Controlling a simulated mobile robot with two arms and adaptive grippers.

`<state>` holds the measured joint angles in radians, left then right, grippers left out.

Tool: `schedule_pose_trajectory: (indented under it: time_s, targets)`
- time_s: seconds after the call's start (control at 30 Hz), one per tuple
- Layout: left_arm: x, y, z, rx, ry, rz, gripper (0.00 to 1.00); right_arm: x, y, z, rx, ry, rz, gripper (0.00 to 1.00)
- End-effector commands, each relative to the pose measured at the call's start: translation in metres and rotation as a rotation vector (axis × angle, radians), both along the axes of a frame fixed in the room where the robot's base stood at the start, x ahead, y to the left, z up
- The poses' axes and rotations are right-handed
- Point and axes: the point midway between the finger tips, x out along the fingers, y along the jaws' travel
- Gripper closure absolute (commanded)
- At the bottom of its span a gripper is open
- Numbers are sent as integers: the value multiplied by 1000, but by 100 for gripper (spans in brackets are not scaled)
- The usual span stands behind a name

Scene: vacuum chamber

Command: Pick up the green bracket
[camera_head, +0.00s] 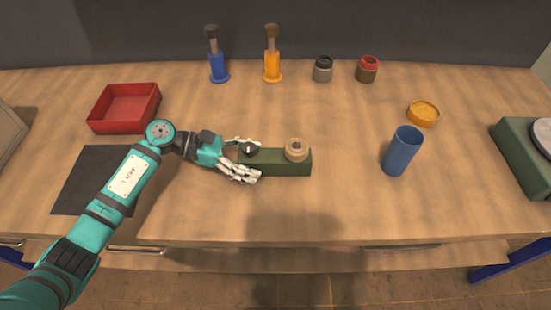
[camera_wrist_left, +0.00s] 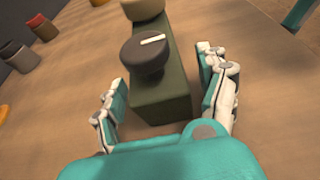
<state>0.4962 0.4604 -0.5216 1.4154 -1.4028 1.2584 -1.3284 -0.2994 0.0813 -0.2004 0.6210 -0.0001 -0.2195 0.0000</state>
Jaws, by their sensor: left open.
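The green bracket (camera_head: 275,163) is a dark green block lying on the wooden table, near the middle in the head view. It carries a tan ring (camera_head: 297,149) at its right end and a black knob (camera_head: 249,149) at its left end. My left gripper (camera_head: 250,160) is open at the bracket's left end. In the left wrist view the bracket (camera_wrist_left: 165,98) lies ahead of and partly between the open fingers (camera_wrist_left: 168,90), with a finger on each side and visible gaps. The black knob (camera_wrist_left: 145,55) faces me there. My right gripper is not in view.
A blue cup (camera_head: 402,152) stands to the right. A red tray (camera_head: 125,107) and a dark mat (camera_head: 85,180) are at the left. Brushes in a blue holder (camera_head: 219,67) and an orange holder (camera_head: 272,67), and two small jars (camera_head: 367,70), stand at the back. Table in front is clear.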

Motion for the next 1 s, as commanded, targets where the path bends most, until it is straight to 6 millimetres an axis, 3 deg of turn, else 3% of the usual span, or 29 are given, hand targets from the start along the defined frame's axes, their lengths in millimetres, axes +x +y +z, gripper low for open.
schedule_pose_trajectory:
  time_s: [0.2, 0.77, 1.0]
  targets:
    - [0, 0, -1, 1, 0, 0, 28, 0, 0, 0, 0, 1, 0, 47]
    - [0, 0, 0, 0, 0, 1, 100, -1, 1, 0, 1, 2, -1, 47]
    - [1, 0, 3, -6, -4, 1, 100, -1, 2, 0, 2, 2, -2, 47]
